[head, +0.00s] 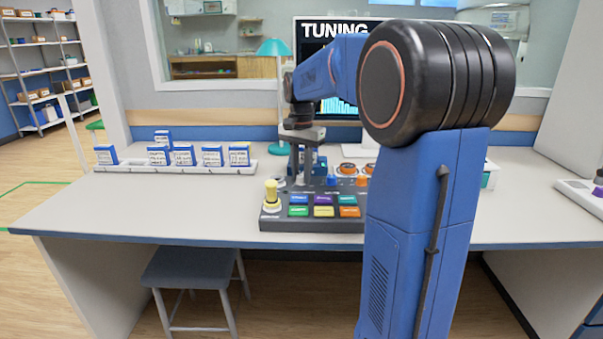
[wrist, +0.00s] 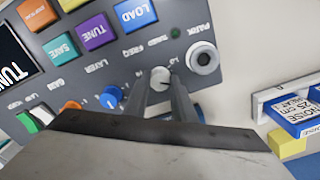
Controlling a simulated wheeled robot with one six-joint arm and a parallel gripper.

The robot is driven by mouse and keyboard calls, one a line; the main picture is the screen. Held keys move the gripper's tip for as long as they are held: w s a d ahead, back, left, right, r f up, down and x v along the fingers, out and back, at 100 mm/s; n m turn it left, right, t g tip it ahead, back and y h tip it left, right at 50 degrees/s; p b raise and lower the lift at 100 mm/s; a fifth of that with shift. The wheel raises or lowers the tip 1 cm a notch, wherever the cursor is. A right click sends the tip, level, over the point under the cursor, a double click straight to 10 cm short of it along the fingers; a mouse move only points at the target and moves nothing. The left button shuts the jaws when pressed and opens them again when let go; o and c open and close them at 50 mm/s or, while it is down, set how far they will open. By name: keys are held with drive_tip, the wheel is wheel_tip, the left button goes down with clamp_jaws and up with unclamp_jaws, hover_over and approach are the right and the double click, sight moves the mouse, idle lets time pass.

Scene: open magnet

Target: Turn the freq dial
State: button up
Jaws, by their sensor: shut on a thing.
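The control console (head: 320,224) stands on the desk, with its panel close up in the wrist view (wrist: 75,75). A light grey round dial (wrist: 160,77) sits below the printed FREQ and TUNED labels. My gripper (wrist: 161,86) has its two fingers on either side of this dial and is shut on it. Its fingers partly cover the dial's sides. In the head view my gripper (head: 298,181) points down at the back left of the console, and the dial is not clear there.
A silver socket-like ring (wrist: 202,58) marked PARK is close right of my fingers; a blue knob (wrist: 111,97) is left. Coloured buttons (head: 323,199) and a yellow-topped stick (head: 271,192) are on the console front. A rack of labelled boxes (head: 183,156) stands left; a screen (head: 313,50) stands behind.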

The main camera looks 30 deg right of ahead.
sight(301, 176)
drive_tip(key=n, duration=0.4)
idle(0.4)
drive_tip(key=o, duration=1.1)
drive_tip(key=shift+c, duration=0.2)
wheel_tip(301, 176, up, 18)
drive_tip(key=shift+f, duration=0.25)
